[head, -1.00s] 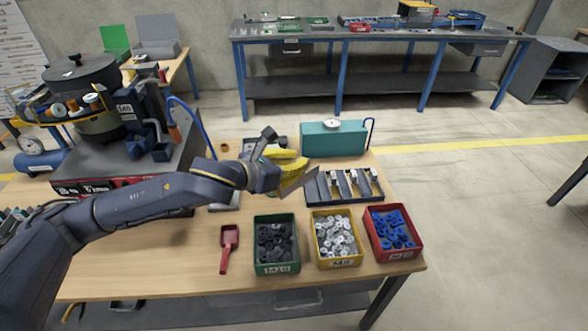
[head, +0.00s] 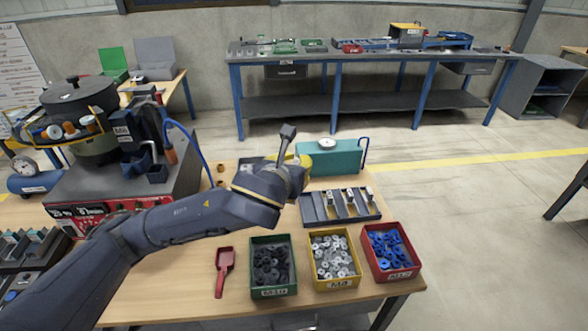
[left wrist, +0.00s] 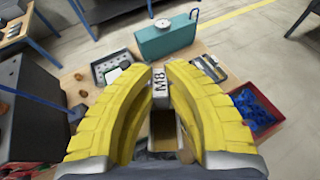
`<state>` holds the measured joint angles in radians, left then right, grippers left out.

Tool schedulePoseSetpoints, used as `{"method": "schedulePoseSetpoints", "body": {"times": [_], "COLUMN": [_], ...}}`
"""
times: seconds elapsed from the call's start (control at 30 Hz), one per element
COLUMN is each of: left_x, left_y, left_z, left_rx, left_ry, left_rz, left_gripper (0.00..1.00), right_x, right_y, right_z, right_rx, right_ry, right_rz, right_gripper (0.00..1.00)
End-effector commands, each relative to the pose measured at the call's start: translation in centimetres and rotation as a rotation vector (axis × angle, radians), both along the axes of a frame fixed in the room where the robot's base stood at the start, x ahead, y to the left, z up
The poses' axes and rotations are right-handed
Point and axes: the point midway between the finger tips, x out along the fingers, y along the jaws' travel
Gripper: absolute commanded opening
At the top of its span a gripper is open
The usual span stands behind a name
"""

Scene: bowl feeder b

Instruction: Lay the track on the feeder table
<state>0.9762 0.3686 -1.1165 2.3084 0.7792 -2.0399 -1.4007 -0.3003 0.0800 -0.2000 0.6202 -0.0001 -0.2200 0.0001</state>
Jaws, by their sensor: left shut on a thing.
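My left gripper (left wrist: 162,90) is shut on a grey piece marked M8 (left wrist: 160,88), which I take to be the track. Its yellow fingers close on it from both sides, and much of it is hidden. In the head view the left gripper (head: 303,160) is mostly behind its own wrist, above the wooden table (head: 190,255), and the held piece cannot be made out. The black bowl feeder (head: 80,95) stands on a grey base at the left of the table; its tower bears an M8 label. My right gripper is not in view.
A dark rack (head: 365,212) holds several metal pieces. Green (head: 274,291), yellow (head: 340,284) and red (head: 400,274) bins of parts line the front edge, with a red scoop (head: 222,272) beside them. A teal box (head: 335,162) stands at the back.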

Motion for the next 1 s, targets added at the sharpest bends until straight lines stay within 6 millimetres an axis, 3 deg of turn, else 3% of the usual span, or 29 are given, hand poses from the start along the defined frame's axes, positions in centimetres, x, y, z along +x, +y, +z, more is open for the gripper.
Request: {"method": "schedulePoseSetpoints", "body": {"times": [0.6,1.0], "left_x": [0.6,0.6], "left_y": [-0.6,-0.3], "left_z": [2.8,3.0], "left_rx": [-0.002,0.001], "left_ry": [-0.002,-0.005], "left_rz": [0.244,0.251], "left_gripper": [0.00,0.00], "right_x": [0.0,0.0], "right_y": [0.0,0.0], "right_z": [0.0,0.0], "right_rx": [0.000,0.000], "right_ry": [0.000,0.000], "right_rz": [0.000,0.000], "right_gripper": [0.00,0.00]}}
